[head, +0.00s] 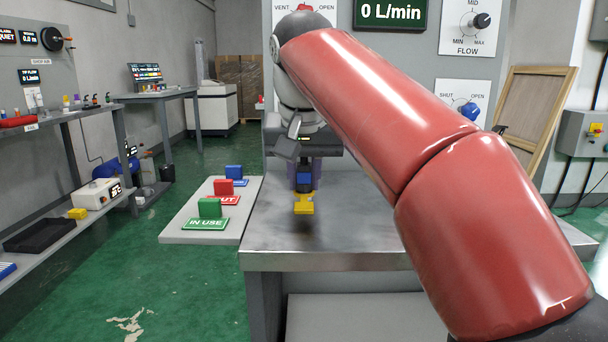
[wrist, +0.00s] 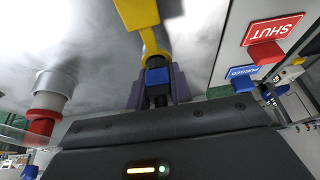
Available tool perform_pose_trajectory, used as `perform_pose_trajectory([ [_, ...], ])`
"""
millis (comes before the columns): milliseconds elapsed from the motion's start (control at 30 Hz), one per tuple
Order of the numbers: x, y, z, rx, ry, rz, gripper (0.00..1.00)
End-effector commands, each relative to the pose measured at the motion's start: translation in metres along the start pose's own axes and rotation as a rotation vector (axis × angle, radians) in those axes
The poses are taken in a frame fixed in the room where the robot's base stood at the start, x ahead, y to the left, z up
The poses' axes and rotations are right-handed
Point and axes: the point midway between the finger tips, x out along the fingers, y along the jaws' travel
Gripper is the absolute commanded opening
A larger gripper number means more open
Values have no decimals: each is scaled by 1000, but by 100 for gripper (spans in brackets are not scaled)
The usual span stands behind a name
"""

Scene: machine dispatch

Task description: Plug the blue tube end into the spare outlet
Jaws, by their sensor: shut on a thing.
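My gripper (head: 304,183) hangs over the steel bench (head: 345,236), near its left part. In the wrist view its purple fingers (wrist: 158,92) are shut on a blue-and-yellow piece. The blue part (wrist: 157,77) lies between the fingers. The yellow part (wrist: 138,14) sticks out past them and also shows below the fingers in the head view (head: 304,205). I cannot tell whether the yellow part touches the bench. No tube can be made out on the piece. A white cylinder with a red ring (wrist: 45,113) stands at the left in the wrist view. I cannot make out a spare outlet.
A side board (head: 180,236) left of the bench holds a green IN USE block (head: 209,208), a red block (head: 223,188) and a blue block (head: 234,172). Behind stands a panel with a FLOW knob (head: 482,21) and a blue SHUT/OPEN knob (head: 469,110). My arm hides the bench's right.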

Motion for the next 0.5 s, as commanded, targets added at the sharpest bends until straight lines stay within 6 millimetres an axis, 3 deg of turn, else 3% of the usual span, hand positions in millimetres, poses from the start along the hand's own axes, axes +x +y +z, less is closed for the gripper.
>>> perform_pose_trajectory([
  [500,9,0,5,-2,-20,6,0],
])
